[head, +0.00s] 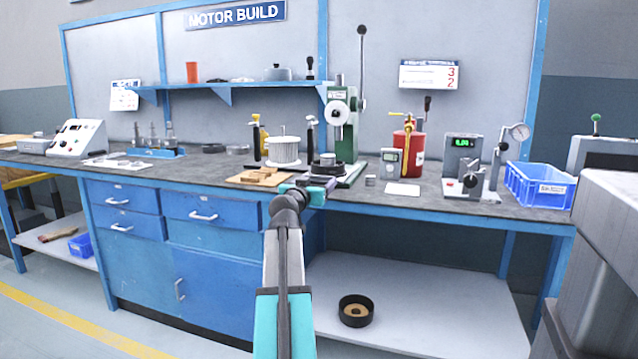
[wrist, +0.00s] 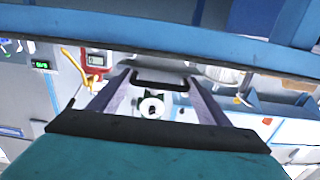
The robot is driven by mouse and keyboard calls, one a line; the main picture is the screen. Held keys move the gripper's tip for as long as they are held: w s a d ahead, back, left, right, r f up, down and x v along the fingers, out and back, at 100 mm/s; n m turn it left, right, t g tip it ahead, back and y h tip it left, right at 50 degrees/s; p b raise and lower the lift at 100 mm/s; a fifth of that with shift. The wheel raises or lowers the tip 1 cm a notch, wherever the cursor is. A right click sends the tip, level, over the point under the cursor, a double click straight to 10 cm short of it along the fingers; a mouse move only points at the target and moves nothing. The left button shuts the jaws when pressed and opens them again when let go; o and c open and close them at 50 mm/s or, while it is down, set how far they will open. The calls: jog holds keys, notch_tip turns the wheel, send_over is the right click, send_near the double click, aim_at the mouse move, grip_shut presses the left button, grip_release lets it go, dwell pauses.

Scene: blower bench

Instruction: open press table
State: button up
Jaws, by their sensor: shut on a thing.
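The green arbor press (head: 349,130) stands on the bench, with its long lever up and a white round hub on its side. A dark round part sits low on the press, above its green base. My gripper (head: 322,184) is at the bench's front edge, just in front of the press base. In the wrist view, my gripper (wrist: 160,82) has its two fingers at the ends of a dark handle-like bar (wrist: 160,86). It is shut on this bar. The press's white hub (wrist: 152,107) shows beyond it. The contact is too small to make out in the head view.
A wooden board (head: 262,178) and white spool (head: 283,150) lie left of the press. A red can (head: 407,150), meter, gauge stand and blue bin (head: 540,186) are to the right. A black ring (head: 355,311) lies on the lower shelf. Blue drawers are below left.

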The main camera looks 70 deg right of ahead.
jog(key=shift+a, duration=0.15)
jog(key=o, duration=1.5)
jog(key=shift+a, duration=0.1)
jog(key=a+p, duration=0.1)
jog(key=a, duration=0.3)
jog(key=a+p, duration=0.1)
jog(key=a, duration=0.4)
jog(key=s+a+p, duration=0.1)
jog(key=a, duration=0.3)
jog(key=shift+a, duration=0.25)
jog(key=shift+w, duration=0.1)
